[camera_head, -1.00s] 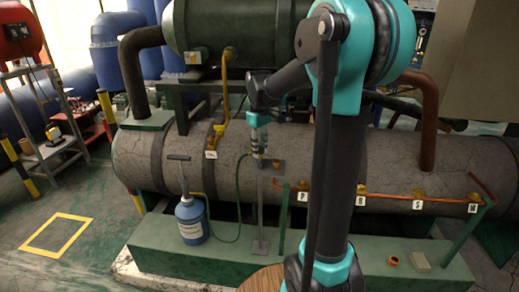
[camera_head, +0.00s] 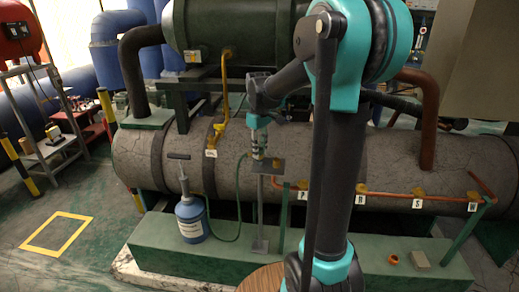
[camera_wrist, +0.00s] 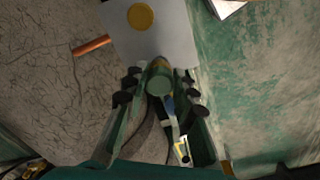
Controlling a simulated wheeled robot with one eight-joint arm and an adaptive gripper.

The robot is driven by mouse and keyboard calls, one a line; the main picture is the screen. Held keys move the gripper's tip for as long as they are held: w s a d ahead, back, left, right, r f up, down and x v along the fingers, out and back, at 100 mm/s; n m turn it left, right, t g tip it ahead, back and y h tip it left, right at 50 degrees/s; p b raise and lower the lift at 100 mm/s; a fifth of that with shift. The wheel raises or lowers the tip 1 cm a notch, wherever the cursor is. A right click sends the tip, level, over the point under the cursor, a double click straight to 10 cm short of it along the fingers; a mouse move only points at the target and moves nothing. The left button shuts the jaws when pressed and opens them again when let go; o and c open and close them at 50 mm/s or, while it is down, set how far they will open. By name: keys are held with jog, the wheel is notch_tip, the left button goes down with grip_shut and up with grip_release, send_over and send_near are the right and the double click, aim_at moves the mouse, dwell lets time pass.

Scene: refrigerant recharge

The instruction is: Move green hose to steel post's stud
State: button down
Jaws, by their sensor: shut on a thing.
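My gripper (camera_head: 258,156) points down just above the plate at the top of the grey steel post (camera_head: 260,215). In the wrist view its two fingers (camera_wrist: 159,85) are closed around a round, greenish hose end (camera_wrist: 160,82). The green hose (camera_head: 238,195) hangs from the gripper in a loop down toward the blue bottle. In the wrist view the post's pale plate (camera_wrist: 175,38) lies right by the fingertips, with a round yellow disc (camera_wrist: 140,16) on it. I cannot make out the stud itself, nor whether the hose end touches the plate.
The blue bottle with a T-handle (camera_head: 191,218) stands on the green base (camera_head: 165,245). A large cracked grey tank (camera_head: 220,170) lies behind the post. A copper pipe (camera_head: 400,199) with lettered tags runs to the right. A yellow pipe (camera_head: 226,95) descends at the upper left.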

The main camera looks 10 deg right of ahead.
jog(key=shift+f, duration=0.4)
jog(key=c, duration=1.2)
grip_release()
jog(key=shift+o, duration=0.2)
notch_tip(320, 180, up, 12)
jog(key=s+d+f+m+t, duration=0.2)
jog(key=s+f+m, duration=0.2)
jog(key=s+f, duration=0.7)
jog(key=s+d+f+m+t, duration=0.2)
jog(key=s+f+m, duration=0.2)
jog(key=s+f, duration=0.7)
notch_tip(320, 180, down, 2)
